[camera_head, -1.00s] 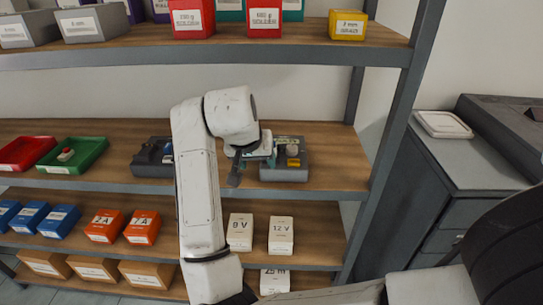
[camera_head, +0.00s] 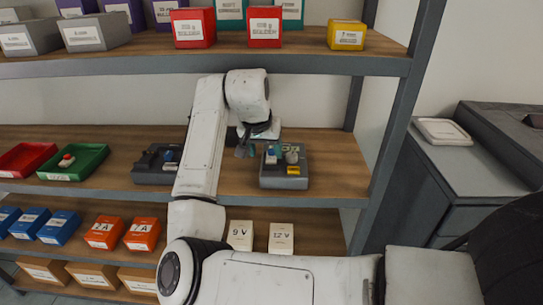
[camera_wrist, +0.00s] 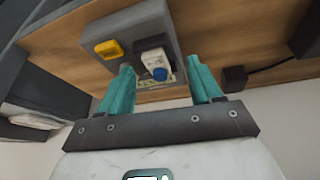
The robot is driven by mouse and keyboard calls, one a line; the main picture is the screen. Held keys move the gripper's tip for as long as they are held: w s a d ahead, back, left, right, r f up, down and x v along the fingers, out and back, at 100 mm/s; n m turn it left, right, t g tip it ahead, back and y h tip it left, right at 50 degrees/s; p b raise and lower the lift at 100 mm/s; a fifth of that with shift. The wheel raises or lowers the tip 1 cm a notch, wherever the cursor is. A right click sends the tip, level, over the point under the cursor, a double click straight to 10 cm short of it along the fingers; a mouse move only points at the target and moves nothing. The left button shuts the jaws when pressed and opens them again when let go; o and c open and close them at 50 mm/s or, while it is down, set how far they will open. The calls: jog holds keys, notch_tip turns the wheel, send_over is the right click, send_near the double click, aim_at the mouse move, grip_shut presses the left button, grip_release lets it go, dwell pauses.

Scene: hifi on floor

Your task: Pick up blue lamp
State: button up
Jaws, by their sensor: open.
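The blue lamp (camera_head: 271,155) stands on a dark grey box (camera_head: 284,182) on the middle shelf, right of centre. My gripper (camera_head: 250,147) is just left of the box in the head view. In the wrist view, its teal fingers (camera_wrist: 162,78) are open and empty, with the lamp framed between their tips. I cannot tell the exact gap in depth.
A yellow block (camera_wrist: 109,49) sits beside the lamp on the box. Another dark grey box (camera_head: 154,166) stands to the left. The upper shelf (camera_head: 290,62) is overhead, and a shelf post (camera_head: 397,120) stands at the right. Bare shelf lies right of the lamp's box.

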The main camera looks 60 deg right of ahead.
aim_at(271, 151)
jog(key=d+p, duration=0.1)
jog(key=d, duration=0.3)
jog(key=shift+w+r, duration=0.1)
jog(key=shift+w, duration=0.05)
notch_tip(271, 151, down, 2)
jog(key=shift+w+d+f, duration=0.1)
jog(key=shift+d, duration=0.05)
jog(key=shift+d+f, duration=0.15)
jog(key=shift+f, duration=0.25)
grip_shut()
